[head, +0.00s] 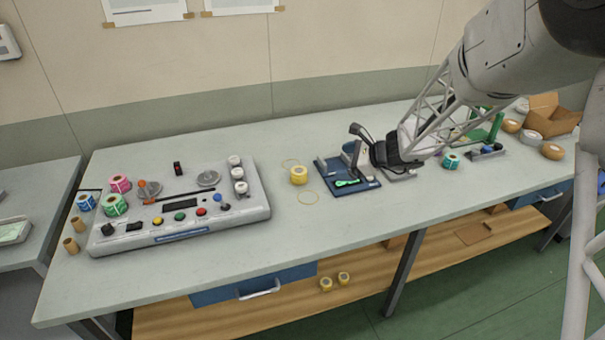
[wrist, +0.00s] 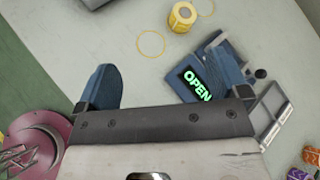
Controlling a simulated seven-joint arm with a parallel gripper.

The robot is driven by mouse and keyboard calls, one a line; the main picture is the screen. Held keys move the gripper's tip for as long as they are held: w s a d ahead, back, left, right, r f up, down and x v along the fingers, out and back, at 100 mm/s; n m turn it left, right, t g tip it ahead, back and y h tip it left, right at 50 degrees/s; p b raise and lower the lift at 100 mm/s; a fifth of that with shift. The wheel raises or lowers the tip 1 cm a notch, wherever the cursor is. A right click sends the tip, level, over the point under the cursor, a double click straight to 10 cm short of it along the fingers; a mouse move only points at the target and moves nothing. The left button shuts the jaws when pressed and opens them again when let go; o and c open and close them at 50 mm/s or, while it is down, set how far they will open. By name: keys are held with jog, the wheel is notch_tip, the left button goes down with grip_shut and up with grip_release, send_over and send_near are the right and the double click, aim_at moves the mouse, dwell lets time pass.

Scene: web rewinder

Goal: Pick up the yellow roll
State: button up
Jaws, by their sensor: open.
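The yellow roll (head: 299,175) stands on the grey bench, between the control console and a blue-based device. It also shows near the top of the wrist view (wrist: 182,16), beyond my fingers. My gripper (head: 362,146) is above the blue-based device, to the right of the roll and apart from it.
The blue-based device (head: 364,187) has a green sign, reading OPEN in the wrist view. Thin yellow rings (head: 308,197) lie beside the roll. The console (head: 180,205) is at left. Two yellow rolls (head: 326,284) sit on the lower shelf. A teal roll (head: 450,161) stands right.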

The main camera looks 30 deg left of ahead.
aim_at(299, 173)
jog(key=w+a+f+m, duration=0.2)
jog(key=a+f, duration=0.2)
jog(key=w+a+f+m+t+y, duration=0.1)
jog(key=w+a+f+m, duration=0.1)
jog(key=a+f, duration=0.2)
jog(key=w+a+f+m, duration=0.2)
jog(key=a+f, duration=0.2)
jog(key=f, duration=0.1)
jog(key=shift+w+a+f+t, duration=0.2)
jog(key=shift+a+f+t, duration=0.1)
jog(key=shift+t, duration=0.1)
jog(key=shift+x, duration=1.25)
jog(key=shift+a, duration=0.15)
jog(key=shift+y, duration=0.3)
jog(key=shift+x, duration=2.5)
jog(key=shift+w, duration=0.2)
jog(key=shift+c, duration=0.2)
jog(key=c, duration=1)
